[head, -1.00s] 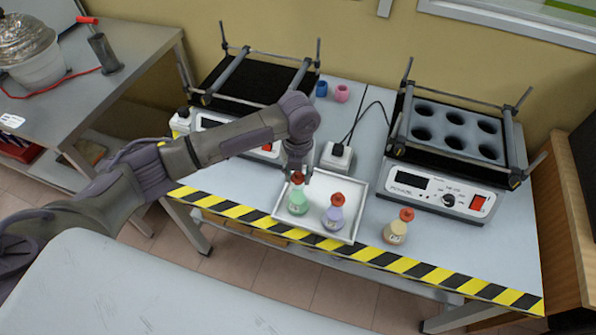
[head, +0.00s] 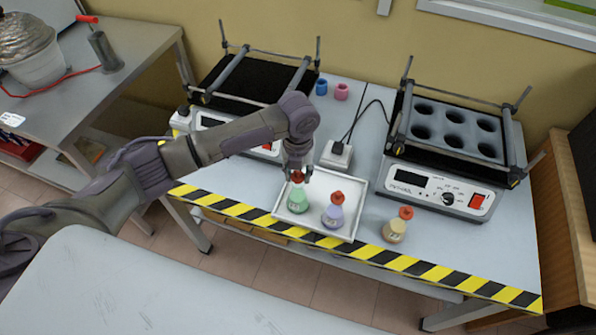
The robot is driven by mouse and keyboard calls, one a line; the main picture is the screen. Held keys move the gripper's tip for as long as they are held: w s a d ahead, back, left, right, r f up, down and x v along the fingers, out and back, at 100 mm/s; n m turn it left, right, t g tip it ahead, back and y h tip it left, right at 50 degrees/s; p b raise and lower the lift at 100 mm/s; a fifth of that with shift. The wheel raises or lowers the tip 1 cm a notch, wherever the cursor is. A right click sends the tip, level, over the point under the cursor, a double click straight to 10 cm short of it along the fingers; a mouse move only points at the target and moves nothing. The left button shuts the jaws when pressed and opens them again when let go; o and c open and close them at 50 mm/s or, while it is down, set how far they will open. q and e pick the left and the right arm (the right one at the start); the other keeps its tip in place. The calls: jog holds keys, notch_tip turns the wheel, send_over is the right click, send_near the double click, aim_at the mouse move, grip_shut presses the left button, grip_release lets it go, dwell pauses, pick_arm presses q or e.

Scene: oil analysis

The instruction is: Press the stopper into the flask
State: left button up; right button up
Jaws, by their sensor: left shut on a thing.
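A green flask (head: 297,201) stands in a white tray (head: 350,232), with a red stopper (head: 298,177) at its top. My left gripper (head: 298,172) is directly above this flask, shut on the red stopper. Whether the stopper sits fully in the neck is too small to tell. A purple flask (head: 333,215) with a red stopper stands beside it in the tray. A yellowish flask (head: 394,230) with an orange-red stopper stands on the table, right of the tray. My right gripper is not in view.
A shaker with a holed rack (head: 450,130) stands at the right, another device (head: 250,85) behind my left arm. A power socket block (head: 337,156) lies behind the tray. Blue (head: 321,87) and pink (head: 341,91) small items stand at the back. Striped tape (head: 440,275) marks the front edge.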

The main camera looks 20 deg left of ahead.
pick_arm(q)
jog(key=shift+p, duration=0.3)
dwell(0.5)
dwell(0.5)
jog(key=shift+f+p, duration=0.2)
jog(key=shift+p, duration=0.2)
dwell(0.7)
dwell(0.4)
jog(key=o, duration=0.8)
jog(key=o, duration=0.5)
